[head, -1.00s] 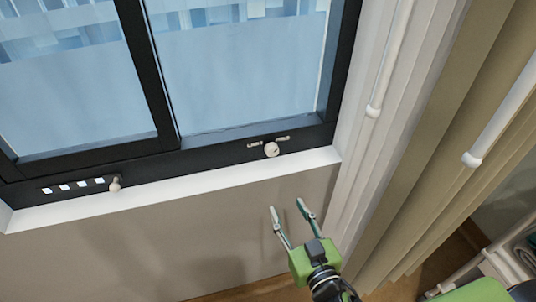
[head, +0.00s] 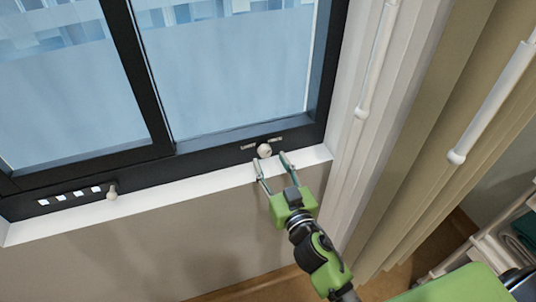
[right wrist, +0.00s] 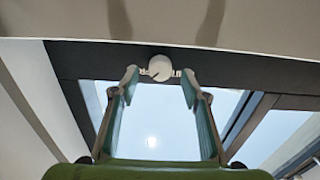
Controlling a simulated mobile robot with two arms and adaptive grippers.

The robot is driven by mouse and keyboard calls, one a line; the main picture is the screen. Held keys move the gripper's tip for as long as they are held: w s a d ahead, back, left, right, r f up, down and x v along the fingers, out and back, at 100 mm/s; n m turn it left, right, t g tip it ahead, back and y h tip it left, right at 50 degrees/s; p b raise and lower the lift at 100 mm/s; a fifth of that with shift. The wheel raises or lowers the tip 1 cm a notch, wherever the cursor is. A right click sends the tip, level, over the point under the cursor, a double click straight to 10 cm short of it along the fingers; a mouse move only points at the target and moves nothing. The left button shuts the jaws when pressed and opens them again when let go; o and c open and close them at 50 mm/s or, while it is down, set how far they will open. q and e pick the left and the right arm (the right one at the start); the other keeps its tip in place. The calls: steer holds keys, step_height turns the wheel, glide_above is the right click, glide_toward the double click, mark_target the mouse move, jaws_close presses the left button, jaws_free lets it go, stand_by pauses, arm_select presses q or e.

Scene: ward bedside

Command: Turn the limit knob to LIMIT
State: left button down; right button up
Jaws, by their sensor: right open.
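The limit knob (head: 264,150) is a small, pale round knob on the dark lower window frame, with small white lettering on both sides. The lettering is too small to read surely. In the right wrist view the knob (right wrist: 160,68) shows a dark line on its face; I cannot tell which label it points to. My right gripper (head: 270,158) is open and empty, its fingertips just below the knob in the head view. In the wrist view the knob appears between the fingertips (right wrist: 160,74); contact is not visible. My left gripper is not in view.
A second small knob (head: 111,192) sits farther left on the frame beside several white marks (head: 70,196). A white sill (head: 190,190) runs below the frame. Beige curtains (head: 430,130) and white rods (head: 490,105) hang at the right. The wall below is clear.

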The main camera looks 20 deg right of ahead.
mark_target(264, 150)
steer(key=shift+w, duration=1.4)
steer(key=c, duration=1.1)
